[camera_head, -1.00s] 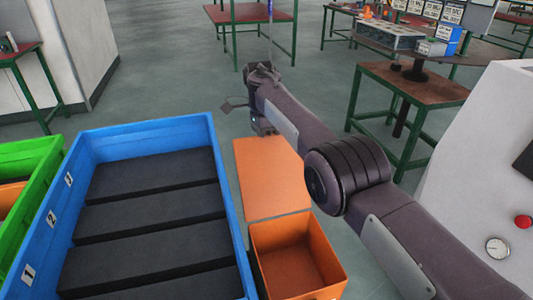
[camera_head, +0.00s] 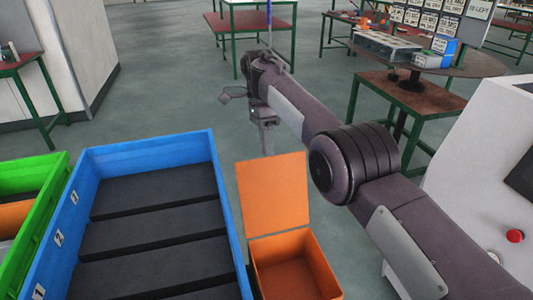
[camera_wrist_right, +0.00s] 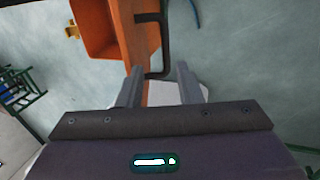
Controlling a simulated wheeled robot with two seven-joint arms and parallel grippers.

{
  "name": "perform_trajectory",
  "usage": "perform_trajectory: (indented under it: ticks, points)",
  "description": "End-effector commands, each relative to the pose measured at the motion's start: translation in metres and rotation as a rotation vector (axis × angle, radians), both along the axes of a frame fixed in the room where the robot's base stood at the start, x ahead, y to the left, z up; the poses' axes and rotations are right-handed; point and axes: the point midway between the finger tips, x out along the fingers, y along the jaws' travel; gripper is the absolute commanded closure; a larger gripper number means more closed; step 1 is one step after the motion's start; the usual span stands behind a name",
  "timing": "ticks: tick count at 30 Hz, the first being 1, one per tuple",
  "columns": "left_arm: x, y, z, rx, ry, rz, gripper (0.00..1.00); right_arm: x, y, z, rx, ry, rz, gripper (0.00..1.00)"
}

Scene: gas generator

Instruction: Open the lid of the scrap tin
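The scrap tin (camera_head: 297,278) is an orange box at the lower middle of the head view. Its orange lid (camera_head: 272,192) stands raised at the tin's far edge, and the tin's inside shows empty. In the right wrist view the tin (camera_wrist_right: 92,28) is at the upper left, with a dark bar handle (camera_wrist_right: 165,35) beside the orange panel. My right gripper (camera_head: 267,153) points down just beyond the lid's top edge. Its fingers also show in the wrist view (camera_wrist_right: 158,72), apart with nothing clearly held between them. Whether they touch the handle I cannot tell. My left gripper is not in view.
A blue crate (camera_head: 215,165) with dark strips stands left of the tin, and a green crate (camera_head: 62,175) beyond it. A white machine (camera_head: 490,150) with a red button stands at the right. Tables stand at the back; the floor (camera_head: 165,80) between is clear.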

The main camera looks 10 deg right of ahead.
Motion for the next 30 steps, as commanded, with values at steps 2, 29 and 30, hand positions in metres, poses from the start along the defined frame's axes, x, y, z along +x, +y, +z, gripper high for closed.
perform_trajectory:
  ticks: [2,29,30]
  points:
    - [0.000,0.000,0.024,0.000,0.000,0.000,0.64,0.000,0.000,0.025,0.000,-0.002,0.001,0.68]
    - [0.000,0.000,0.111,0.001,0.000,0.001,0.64,0.002,0.001,0.117,0.001,-0.012,0.003,0.68]
    - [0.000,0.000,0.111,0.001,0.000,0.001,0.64,0.002,0.001,0.117,0.001,-0.012,0.003,0.68]
